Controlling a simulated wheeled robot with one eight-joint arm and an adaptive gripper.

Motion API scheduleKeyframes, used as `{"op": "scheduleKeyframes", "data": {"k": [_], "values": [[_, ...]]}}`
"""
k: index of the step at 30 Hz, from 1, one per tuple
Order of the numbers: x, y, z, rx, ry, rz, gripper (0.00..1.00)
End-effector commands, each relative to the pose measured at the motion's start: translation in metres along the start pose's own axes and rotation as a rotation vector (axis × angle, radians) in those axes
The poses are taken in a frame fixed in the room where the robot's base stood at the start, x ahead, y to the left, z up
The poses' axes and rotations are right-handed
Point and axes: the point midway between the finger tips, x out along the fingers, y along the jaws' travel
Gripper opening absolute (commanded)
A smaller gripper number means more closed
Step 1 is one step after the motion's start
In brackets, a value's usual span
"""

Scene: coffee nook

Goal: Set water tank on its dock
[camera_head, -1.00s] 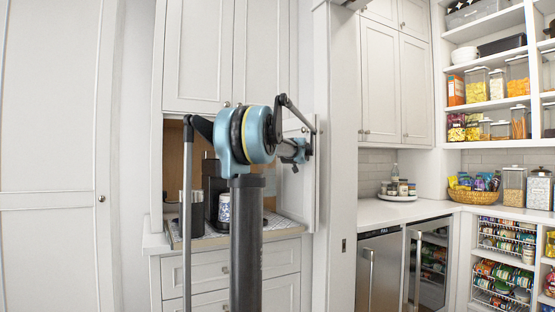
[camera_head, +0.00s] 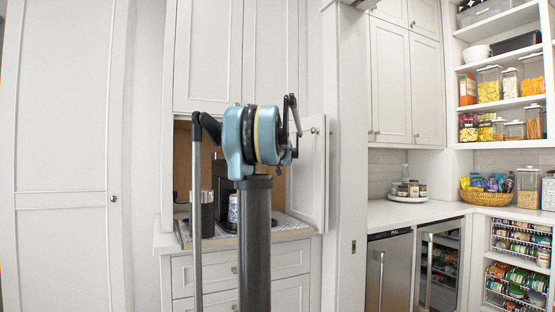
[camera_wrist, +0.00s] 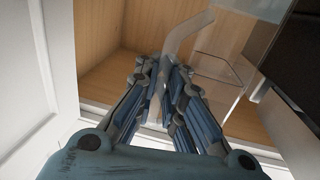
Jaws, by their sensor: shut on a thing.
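The water tank (camera_wrist: 217,67) is a clear, see-through container with a bent clear handle (camera_wrist: 187,37) in the wrist view. My gripper (camera_wrist: 162,88) is shut on the handle, its two blue-grey fingers on either side of it. The tank body extends right of the fingers, beside a dark surface, the coffee machine (camera_wrist: 300,55). In the head view the coffee machine (camera_head: 221,180) stands in the nook, partly behind my arm. The dock cannot be made out. My gripper and the tank are hidden in the head view.
A blue-patterned mug (camera_head: 233,208) and a grey container (camera_head: 207,214) stand in the nook. Its open door (camera_head: 313,175) is at the right. In the wrist view, wooden nook walls (camera_wrist: 130,30) are close behind the fingers and a white panel (camera_wrist: 35,70) is at left.

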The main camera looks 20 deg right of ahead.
Motion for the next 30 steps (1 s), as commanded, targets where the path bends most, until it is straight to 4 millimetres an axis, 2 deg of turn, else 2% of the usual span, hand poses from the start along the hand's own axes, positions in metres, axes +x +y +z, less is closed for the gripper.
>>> {"op": "scheduleKeyframes", "data": {"k": [3,7,30], "values": [[0.003,-0.014,0.000,0.004,0.000,-0.008,0.00],[0.004,-0.020,0.002,0.006,0.000,-0.009,0.00],[0.005,-0.020,0.038,0.006,0.000,-0.009,0.00]]}}
